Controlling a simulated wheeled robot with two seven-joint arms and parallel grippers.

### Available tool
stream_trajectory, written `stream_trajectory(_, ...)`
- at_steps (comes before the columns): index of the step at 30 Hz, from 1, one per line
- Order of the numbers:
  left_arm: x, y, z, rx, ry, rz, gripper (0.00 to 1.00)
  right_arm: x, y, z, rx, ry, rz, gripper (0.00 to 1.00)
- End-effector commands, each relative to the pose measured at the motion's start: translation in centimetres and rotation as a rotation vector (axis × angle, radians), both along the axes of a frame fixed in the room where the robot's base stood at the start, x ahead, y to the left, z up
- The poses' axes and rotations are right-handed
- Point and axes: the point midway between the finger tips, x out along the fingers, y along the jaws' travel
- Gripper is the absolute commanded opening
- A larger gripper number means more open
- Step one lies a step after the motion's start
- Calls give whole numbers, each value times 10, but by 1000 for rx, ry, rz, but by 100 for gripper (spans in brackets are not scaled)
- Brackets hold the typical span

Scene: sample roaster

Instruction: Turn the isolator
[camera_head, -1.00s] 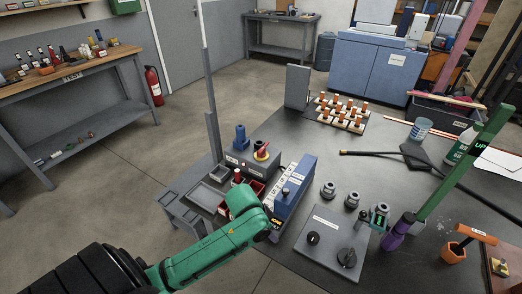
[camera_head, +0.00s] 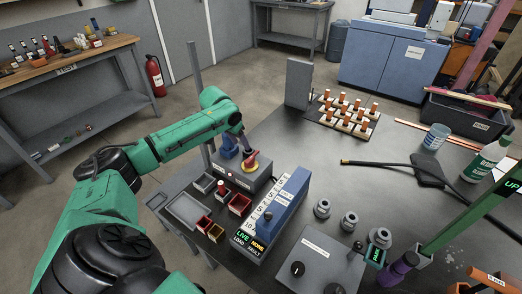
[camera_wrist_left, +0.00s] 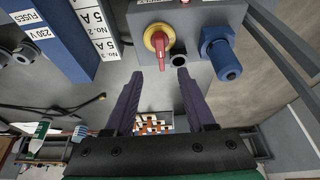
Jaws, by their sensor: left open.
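The isolator is a red rotary handle on a yellow disc (camera_head: 252,162), on a grey box (camera_head: 238,177) at the table's far left corner. In the left wrist view the red handle (camera_wrist_left: 158,40) stands upright in the picture. My left gripper (camera_head: 246,147) is open at the isolator. In the wrist view its two dark fingers (camera_wrist_left: 158,75) point towards the handle, with the tips just short of it and nothing between them. Whether they touch it I cannot tell.
A blue socket (camera_wrist_left: 221,57) sits close beside the isolator. The blue fuse board (camera_head: 285,205) stands to its right; a display reads LIVE, NONE. Small red bins (camera_head: 239,204) and a grey tray (camera_head: 187,210) lie in front. A grey upright post (camera_head: 196,90) stands behind.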

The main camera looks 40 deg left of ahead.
Motion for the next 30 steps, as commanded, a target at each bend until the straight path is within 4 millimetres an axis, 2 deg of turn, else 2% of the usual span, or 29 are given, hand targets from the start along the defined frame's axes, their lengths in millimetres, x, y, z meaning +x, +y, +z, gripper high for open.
stream_trajectory(2, 1, 1, -3, -1, 0, 4, 55, 6, 0, 1, 0, -9, 0, 0)
stream_trajectory(4, 4, 1, -11, -4, 3, 4, 55, 4, 0, 1, 0, -5, 0, 0)
stream_trajectory(9, 18, 0, -47, -5, 3, 4, 55, -29, -2, 0, -4, 46, -1, 0)
stream_trajectory(12, 29, 0, -74, -5, 1, 4, 55, -39, -2, -3, -5, 62, -1, 0)
stream_trajectory(16, 42, 0, -106, -2, 0, 2, 55, -32, -3, -10, -5, 52, -1, 0)
stream_trajectory(19, 48, 1, -124, -2, 0, 2, 55, -17, -3, -16, -5, 27, 0, 0)
stream_trajectory(22, 52, 1, -133, -1, 0, 2, 55, -9, -2, -18, -4, 12, 0, 0)
stream_trajectory(30, 53, 1, -135, 1, 0, -1, 55, -17, -4, -19, -5, 25, -1, 0)
